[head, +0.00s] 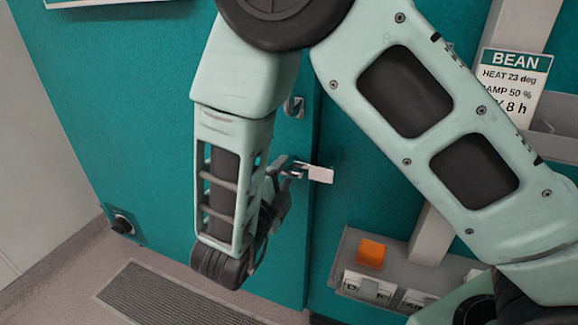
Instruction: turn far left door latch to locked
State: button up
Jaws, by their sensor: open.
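The teal door (140,110) fills the left of the head view, and its right edge runs down near the middle. A small metal fitting (294,106) sits by that edge. Lower down, a pale latch lever (320,174) with a metal part sticks out sideways across the edge. My gripper (280,182) is just left of this lever, mostly hidden behind my own wrist link. Its jaws are open. I cannot tell whether they touch the latch.
A BEAN sign (513,80) hangs on the right. Below, a grey tray (345,250) holds an orange block (371,253) and white labelled pieces (368,287). A black round fitting (122,224) is low on the left. A floor grille (165,297) lies in front of the door.

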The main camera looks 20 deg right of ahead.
aim_at(284, 175)
jog(key=shift+x, duration=1.8)
grip_shut()
jog(key=shift+f+b, duration=0.25)
jog(key=shift+b, duration=0.35)
jog(key=shift+m+b, duration=0.3)
jog(key=shift+b, duration=0.15)
jog(key=shift+m+b, duration=0.4)
jog(key=shift+b, duration=0.4)
jog(key=shift+r, duration=0.1)
